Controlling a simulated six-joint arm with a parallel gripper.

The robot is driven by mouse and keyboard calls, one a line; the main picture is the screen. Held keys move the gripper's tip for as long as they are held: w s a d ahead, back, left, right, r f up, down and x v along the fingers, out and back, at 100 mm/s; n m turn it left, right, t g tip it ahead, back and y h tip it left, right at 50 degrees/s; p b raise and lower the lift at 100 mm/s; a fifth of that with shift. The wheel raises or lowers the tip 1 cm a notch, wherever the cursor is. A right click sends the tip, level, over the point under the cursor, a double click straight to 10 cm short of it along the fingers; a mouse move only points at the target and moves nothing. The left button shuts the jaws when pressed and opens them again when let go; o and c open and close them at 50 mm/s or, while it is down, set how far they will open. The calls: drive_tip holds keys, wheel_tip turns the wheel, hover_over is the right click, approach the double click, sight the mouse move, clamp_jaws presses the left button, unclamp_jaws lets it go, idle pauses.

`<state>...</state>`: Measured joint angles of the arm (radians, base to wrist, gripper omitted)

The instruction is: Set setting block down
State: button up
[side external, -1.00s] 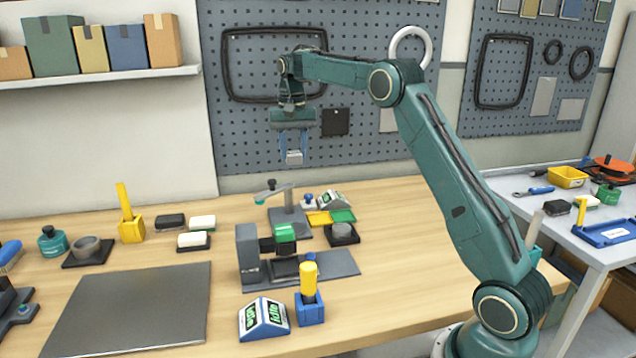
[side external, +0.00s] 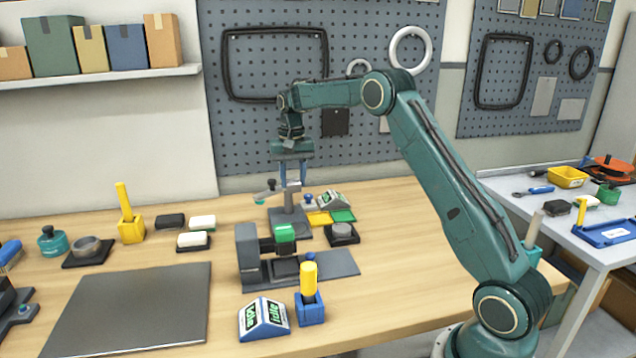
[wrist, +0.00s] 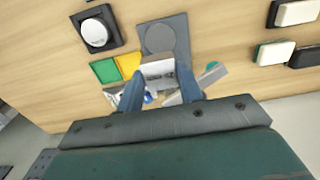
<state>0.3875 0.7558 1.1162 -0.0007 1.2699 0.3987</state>
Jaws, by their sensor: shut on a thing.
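My gripper (side external: 292,178) points down over the back of the wooden bench, just above or behind the small grey stand (side external: 289,215). Its blue fingers are shut on the setting block (wrist: 157,72), a silver-grey block with dark markings on one face, seen between the fingertips in the wrist view. In the side view the block is hard to tell from the top of the stand. In the wrist view it overlaps the near part of a dark grey plate with a round disc (wrist: 160,38). I cannot tell whether it touches anything below.
Yellow and green trays (side external: 342,215), a round piece on a black pad (side external: 342,235) and a small display (side external: 332,199) crowd the area right of the stand. Bare bench lies farther right.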

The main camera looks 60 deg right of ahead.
hover_over(295, 228)
wheel_tip(295, 228, down, 8)
drive_tip(key=shift+w+d+r, duration=0.1)
drive_tip(key=shift+w+r, duration=0.05)
drive_tip(key=shift+r, duration=0.1)
drive_tip(key=shift+f, duration=0.1)
drive_tip(key=shift+f, duration=2.05)
drive_tip(key=shift+f, duration=0.2)
drive_tip(key=o, duration=1.2)
drive_tip(key=shift+r, duration=0.1)
wheel_tip(295, 228, up, 12)
drive_tip(key=shift+r, duration=0.1)
